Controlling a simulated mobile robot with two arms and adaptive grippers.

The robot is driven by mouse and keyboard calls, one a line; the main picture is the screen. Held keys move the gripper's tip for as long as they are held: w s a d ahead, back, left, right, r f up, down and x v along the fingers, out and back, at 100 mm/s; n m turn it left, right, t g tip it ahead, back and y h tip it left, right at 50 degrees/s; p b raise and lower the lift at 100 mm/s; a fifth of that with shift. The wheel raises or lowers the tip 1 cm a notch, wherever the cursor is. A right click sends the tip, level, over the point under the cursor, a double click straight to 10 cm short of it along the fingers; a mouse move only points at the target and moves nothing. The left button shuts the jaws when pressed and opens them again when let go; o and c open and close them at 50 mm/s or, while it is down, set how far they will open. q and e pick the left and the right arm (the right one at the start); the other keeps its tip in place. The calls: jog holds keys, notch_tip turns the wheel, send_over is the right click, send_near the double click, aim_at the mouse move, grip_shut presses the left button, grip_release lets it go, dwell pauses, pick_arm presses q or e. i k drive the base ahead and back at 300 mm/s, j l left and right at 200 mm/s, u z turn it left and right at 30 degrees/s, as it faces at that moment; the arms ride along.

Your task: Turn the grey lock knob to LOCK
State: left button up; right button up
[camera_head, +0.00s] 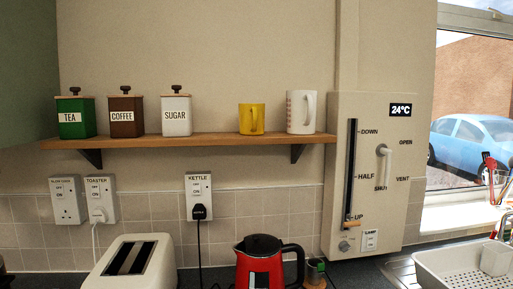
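The grey lock knob (344,246) sits at the lower left of the beige wall panel (400,215), just below the foot of the slider slot. It is small, and I cannot tell which way it is turned; any lettering around it is too small to read. Neither of my grippers is in view.
The slider handle (351,222) is at UP. A white handle (384,152) and lamp switch (370,240) share the panel. A red kettle (262,268) and small dark container (316,272) stand below, left. A dish rack (455,270) stands right. Space before the panel is clear.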

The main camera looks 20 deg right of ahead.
aim_at(344, 245)
jog(key=z, duration=1.35)
